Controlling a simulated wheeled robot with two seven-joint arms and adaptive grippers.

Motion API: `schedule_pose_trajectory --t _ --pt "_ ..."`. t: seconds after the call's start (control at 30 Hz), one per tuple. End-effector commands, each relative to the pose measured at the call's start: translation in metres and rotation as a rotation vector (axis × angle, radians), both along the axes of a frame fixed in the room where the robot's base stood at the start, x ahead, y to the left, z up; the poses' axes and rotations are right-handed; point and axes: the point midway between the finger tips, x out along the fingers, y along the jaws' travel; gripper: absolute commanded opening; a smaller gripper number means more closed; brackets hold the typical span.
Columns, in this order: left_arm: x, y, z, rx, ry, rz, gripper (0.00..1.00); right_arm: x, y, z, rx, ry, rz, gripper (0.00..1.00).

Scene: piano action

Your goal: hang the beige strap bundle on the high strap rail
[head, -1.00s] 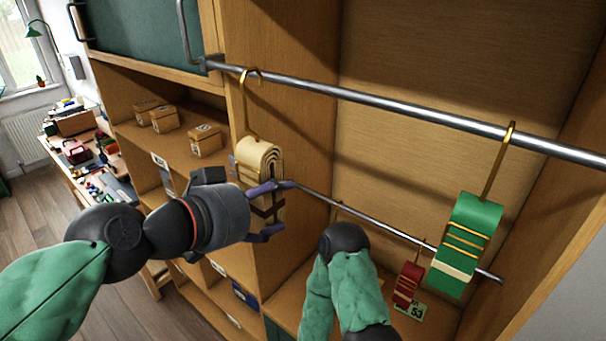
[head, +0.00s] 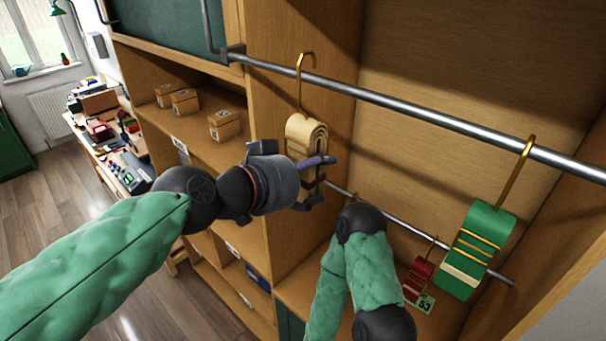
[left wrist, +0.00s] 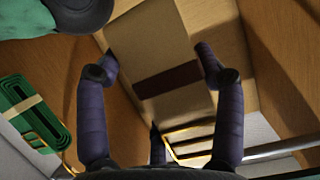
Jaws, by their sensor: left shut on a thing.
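The beige strap bundle (head: 306,131) hangs upright from its gold hook (head: 299,88) in the head view. My left gripper (head: 325,180) is shut on its lower part. In the left wrist view the fingers (left wrist: 158,68) lie on both sides of the beige bundle (left wrist: 150,32), which has a dark band. The hook's curved top stands above the high strap rail (head: 400,112), a steel bar across the cabinet opening. The hook's shank crosses the rail in the picture; I cannot tell whether it touches it. My right gripper is out of view; only its arm shows.
A green strap bundle (head: 475,250) hangs on the high rail at right. A lower, thinner rail (head: 395,219) carries a red bundle (head: 418,279) beside a number tag. A wooden upright (head: 285,215) stands behind the beige bundle. Small boxes (head: 225,125) sit on the shelf at left.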

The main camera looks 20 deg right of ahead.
Motion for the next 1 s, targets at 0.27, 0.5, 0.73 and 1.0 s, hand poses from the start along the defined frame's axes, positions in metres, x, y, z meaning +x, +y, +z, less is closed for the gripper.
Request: schedule_pose_trajectory --t 0.27,0.5,0.73,1.0 --pt "0.007 -0.018 0.002 -0.001 0.0 0.0 0.28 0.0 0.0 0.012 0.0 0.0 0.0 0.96" --pt "0.012 -0.03 -0.004 -0.002 -0.002 0.0 0.28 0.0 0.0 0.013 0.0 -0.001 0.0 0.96" --pt "0.012 -0.029 -0.02 -0.001 -0.002 0.001 0.28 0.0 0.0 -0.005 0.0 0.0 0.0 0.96" --pt "0.012 -0.029 -0.028 -0.001 -0.002 0.001 0.28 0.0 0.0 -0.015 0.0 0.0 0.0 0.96"
